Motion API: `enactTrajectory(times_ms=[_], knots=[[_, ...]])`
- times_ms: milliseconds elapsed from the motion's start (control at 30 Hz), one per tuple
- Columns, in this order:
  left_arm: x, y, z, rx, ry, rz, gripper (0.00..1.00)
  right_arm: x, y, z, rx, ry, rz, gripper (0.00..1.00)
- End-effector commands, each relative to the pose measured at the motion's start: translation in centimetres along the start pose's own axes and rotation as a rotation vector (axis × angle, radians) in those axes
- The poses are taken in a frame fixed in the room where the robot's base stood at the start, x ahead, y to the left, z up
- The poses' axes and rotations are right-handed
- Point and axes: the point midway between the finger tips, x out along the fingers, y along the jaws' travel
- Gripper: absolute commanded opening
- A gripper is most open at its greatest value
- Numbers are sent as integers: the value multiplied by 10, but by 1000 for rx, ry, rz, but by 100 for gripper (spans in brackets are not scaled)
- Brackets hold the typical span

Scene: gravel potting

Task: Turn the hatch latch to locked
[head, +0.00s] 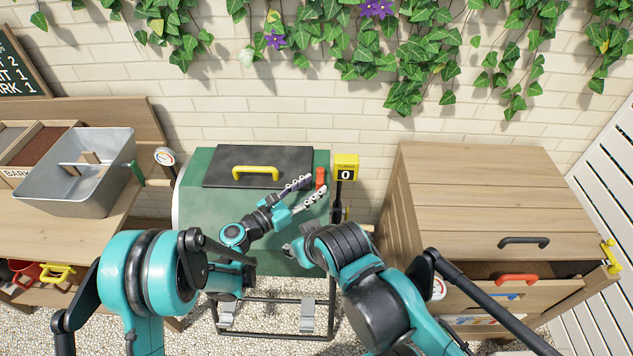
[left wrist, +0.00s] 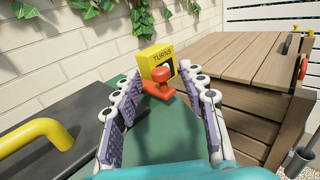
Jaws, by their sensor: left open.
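The green drum (head: 215,210) has a black hatch (head: 222,175) with a yellow handle (head: 256,173). The red latch (head: 320,178) sits on the drum at the right edge of the hatch. In the left wrist view the latch (left wrist: 160,80) shows as a red knob on a red base, between the tips of my left gripper. My left gripper (head: 311,187) is open, with its two fingers pointing at the latch. I cannot tell whether they touch it.
A yellow turns counter (head: 345,167) reading 0 stands right behind the latch. A wooden cabinet (head: 480,200) with an open drawer is to the right. A bench with a grey metal tub (head: 75,180) is to the left. A brick wall with ivy closes the back.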

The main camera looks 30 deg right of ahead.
Motion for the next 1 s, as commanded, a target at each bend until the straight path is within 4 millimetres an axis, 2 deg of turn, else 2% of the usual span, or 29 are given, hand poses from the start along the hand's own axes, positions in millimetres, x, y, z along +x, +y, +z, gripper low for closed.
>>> enactTrajectory(times_ms=[100, 233, 567, 700, 733, 1000], knots=[[19, -1, -1, 1, 0, -2, 42, 4, 0, 2, 0, 0, 0, 40], [30, 0, -1, 2, 1, 0, 42, 5, 0, 4, 0, 0, 0, 40], [35, 0, 0, 2, 1, 1, 42, 5, 0, 3, 0, 0, 0, 40], [34, 0, 0, 2, 1, 1, 5, 5, 0, 3, 0, 0, 0, 40], [34, 0, 0, 2, 1, 1, 0, 5, 0, 3, 0, 0, 0, 40], [34, 0, 0, 3, 1, 0, 0, 5, 0, 3, 0, 0, 0, 40]])
